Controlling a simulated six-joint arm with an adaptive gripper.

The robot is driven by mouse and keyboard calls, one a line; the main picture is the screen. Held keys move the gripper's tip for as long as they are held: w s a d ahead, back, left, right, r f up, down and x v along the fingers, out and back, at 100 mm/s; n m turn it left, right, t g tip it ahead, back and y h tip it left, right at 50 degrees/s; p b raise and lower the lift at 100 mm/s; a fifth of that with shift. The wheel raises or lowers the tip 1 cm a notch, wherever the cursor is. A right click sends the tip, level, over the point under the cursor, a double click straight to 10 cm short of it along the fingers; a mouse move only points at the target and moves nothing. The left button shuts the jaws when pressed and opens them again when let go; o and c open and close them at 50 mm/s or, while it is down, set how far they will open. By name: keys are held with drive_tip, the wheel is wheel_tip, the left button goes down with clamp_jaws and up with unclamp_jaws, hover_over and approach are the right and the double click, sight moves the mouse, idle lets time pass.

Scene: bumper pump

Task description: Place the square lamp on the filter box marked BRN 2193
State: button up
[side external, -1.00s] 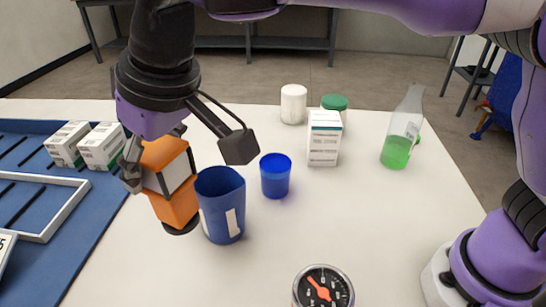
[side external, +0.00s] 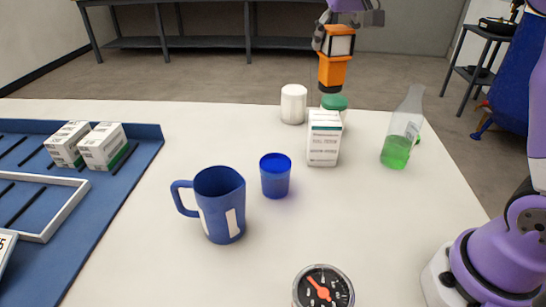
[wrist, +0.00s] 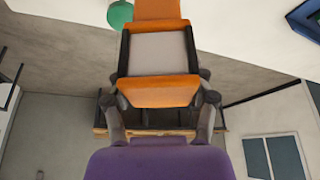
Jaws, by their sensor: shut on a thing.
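The square lamp (side external: 332,74) is orange with a pale square panel. My gripper (side external: 337,40) is shut on it and holds it in the air at the back of the table, above the green-lidded jar. In the wrist view the lamp (wrist: 158,92) sits between the fingers of my gripper (wrist: 157,58). Two white boxes with green edges, a left box (side external: 66,146) and a right box (side external: 103,149), stand side by side in the blue tray at left. Their print is too small to read, so I cannot tell which is marked BRN 2193.
A white carton (side external: 323,140), a white jar (side external: 293,104), the green-lidded jar (side external: 334,102) and a bottle of green liquid (side external: 397,140) stand toward the back right. A blue jug (side external: 220,205), blue cup (side external: 275,177) and gauge (side external: 323,290) stand nearer. The blue tray (side external: 150,140) has dividers.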

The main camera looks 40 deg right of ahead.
sight(329, 69)
drive_tip(key=shift+a+f, duration=0.1)
drive_tip(key=shift+f, duration=3.05)
drive_tip(key=shift+f, duration=0.15)
drive_tip(key=o, duration=1.4)
drive_tip(key=shift+o, duration=0.2)
drive_tip(key=v, duration=0.7)
drive_tip(key=s+a+f+n+y, duration=0.1)
drive_tip(key=s+a+f+n, duration=0.1)
drive_tip(key=s, duration=0.6)
drive_tip(key=s+a+f+n+t, duration=0.1)
drive_tip(key=s+a+f, duration=0.3)
drive_tip(key=s, duration=0.5)
wheel_tip(329, 69, down, 2)
drive_tip(key=shift+s+a+f+n+y, duration=0.15)
drive_tip(key=shift+a+f+n+y, duration=0.2)
drive_tip(key=shift+n, duration=0.45)
